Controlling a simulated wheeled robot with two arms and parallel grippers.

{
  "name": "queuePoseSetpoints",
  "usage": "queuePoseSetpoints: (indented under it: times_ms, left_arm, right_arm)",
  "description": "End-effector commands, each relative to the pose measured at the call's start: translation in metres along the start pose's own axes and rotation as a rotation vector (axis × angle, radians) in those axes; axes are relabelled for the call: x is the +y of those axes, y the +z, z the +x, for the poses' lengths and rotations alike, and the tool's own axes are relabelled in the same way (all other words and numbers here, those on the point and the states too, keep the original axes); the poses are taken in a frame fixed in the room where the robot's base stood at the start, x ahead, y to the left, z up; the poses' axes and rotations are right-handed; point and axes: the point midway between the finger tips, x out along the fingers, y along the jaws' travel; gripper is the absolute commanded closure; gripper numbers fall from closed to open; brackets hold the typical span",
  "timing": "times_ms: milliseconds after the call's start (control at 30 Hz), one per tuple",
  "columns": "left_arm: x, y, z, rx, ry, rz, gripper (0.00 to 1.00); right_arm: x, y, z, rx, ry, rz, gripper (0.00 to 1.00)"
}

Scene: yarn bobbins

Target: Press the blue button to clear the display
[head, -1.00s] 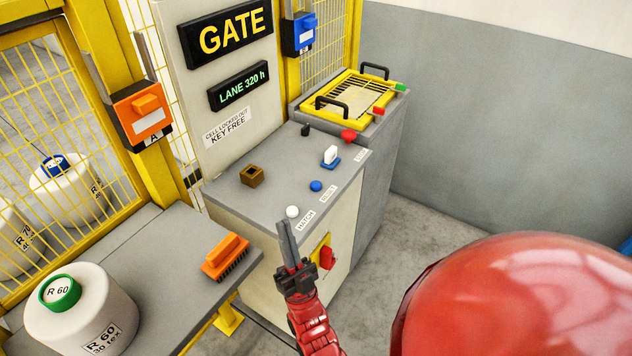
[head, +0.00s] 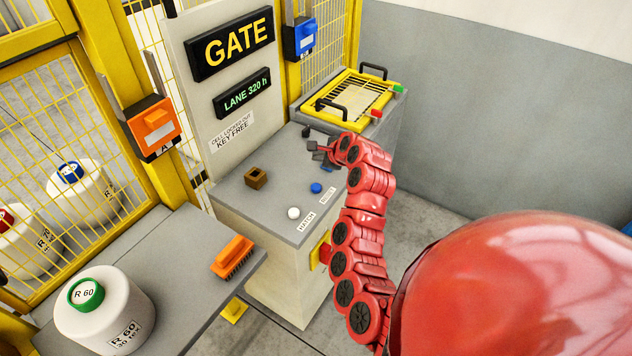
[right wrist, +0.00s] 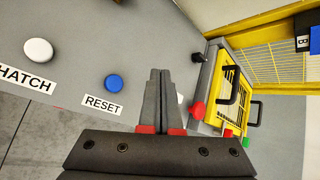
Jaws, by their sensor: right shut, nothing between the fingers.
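The blue button (head: 316,188) sits on the grey console top beside the RESET label (head: 327,196). It also shows in the right wrist view (right wrist: 114,82), left of the fingers and uncovered. The black display (head: 242,94) reads "LANE 320 h" in green, under the GATE sign (head: 231,44). My right gripper (head: 318,152) is over the back part of the console, beyond the blue button and apart from it. In the right wrist view its fingers (right wrist: 160,75) are together and empty. My left gripper is not in view.
A white button (head: 293,213) by the HATCH label is near the console's front edge. A brown square socket (head: 255,179) stands to the left. A red knob (right wrist: 197,110) and a yellow-framed grille with black handles (right wrist: 232,97) are right of the fingers. My arm hides the console's right side.

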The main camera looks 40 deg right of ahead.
Motion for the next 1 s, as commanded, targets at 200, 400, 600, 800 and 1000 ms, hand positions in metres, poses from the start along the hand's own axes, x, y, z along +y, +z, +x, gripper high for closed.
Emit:
queuePoseSetpoints:
  times_ms: [200, 400, 600, 800, 1000]
  left_arm:
    - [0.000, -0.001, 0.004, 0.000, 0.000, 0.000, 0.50]
    - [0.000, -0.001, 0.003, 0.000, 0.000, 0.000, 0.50]
    - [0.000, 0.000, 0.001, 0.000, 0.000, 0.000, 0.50]
    - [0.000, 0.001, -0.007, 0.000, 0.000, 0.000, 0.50]
    - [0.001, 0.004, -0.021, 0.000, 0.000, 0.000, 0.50]
  right_arm:
    - [0.003, 0.001, -0.015, -0.009, 0.085, 0.067, 1.00]
    - [0.004, 0.001, -0.014, -0.009, 0.086, 0.067, 1.00]
    - [0.006, 0.000, -0.012, -0.009, 0.085, 0.066, 1.00]
    - [0.015, -0.007, -0.002, -0.009, 0.085, 0.066, 1.00]
    - [0.032, -0.019, 0.015, -0.009, 0.087, 0.066, 1.00]
